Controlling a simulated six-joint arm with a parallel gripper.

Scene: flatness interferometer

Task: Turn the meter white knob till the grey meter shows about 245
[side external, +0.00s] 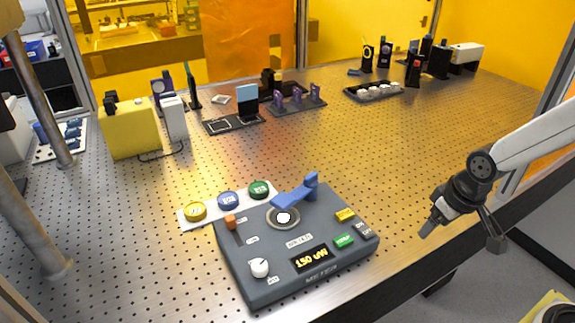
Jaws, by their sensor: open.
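The grey meter (285,268) is a flat dark box on the perforated table, near its front edge. Its display (311,260) shows lit characters that read about 150, with a unit after them. The white knob (260,267) is on the meter's top face, at the front left, with a small dark mark on it. My gripper (462,236) is at the right, by the table's front edge, apart from the meter and knob. Its fingers are spread and nothing is between them.
A blue lever-like part (296,191) stands up at the meter's back, and an orange peg (230,222) is at its left. A white strip with yellow, blue and green caps (228,200) lies behind it. The perforated table (420,140) is clear between meter and gripper.

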